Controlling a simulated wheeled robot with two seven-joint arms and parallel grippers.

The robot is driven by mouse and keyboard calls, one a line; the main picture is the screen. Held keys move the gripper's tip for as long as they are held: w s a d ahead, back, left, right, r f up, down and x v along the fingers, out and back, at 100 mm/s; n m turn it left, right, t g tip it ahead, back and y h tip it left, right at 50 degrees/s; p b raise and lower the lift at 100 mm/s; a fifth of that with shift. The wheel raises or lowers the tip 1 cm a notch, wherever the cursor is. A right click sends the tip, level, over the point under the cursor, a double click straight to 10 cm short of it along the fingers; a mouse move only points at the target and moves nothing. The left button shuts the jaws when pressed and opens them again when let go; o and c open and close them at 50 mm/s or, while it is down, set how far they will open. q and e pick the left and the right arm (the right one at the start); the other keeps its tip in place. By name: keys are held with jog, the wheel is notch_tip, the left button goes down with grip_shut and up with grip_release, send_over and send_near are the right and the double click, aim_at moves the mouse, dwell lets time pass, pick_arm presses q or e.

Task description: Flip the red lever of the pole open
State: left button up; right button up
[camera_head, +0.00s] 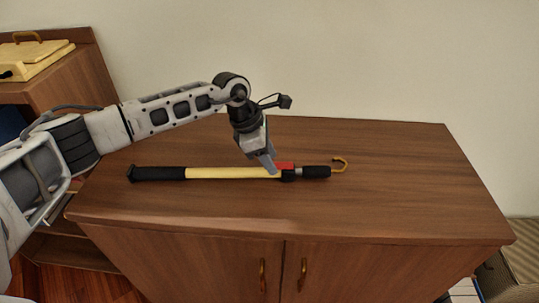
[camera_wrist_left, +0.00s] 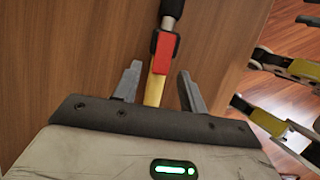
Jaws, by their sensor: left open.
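A pole (camera_head: 225,173) lies on the wooden cabinet top, with a black grip on its left, a yellow shaft, a black right section and a yellow hook at its right end. The red lever (camera_head: 285,166) sits on the pole right of the yellow shaft. In the left wrist view the red lever (camera_wrist_left: 165,52) lies along the black clamp, just beyond the fingertips. My left gripper (camera_head: 271,165) points down over the pole beside the lever. Its fingers are apart, one on each side of the yellow shaft (camera_wrist_left: 154,90), and hold nothing. My right gripper is not in view.
The cabinet top (camera_head: 400,190) is clear around the pole. A pale wall stands behind it. A yellow case (camera_head: 35,62) rests on a shelf at far left. A brown box (camera_head: 515,265) is at the lower right.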

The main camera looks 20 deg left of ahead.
pick_arm(q)
grip_shut()
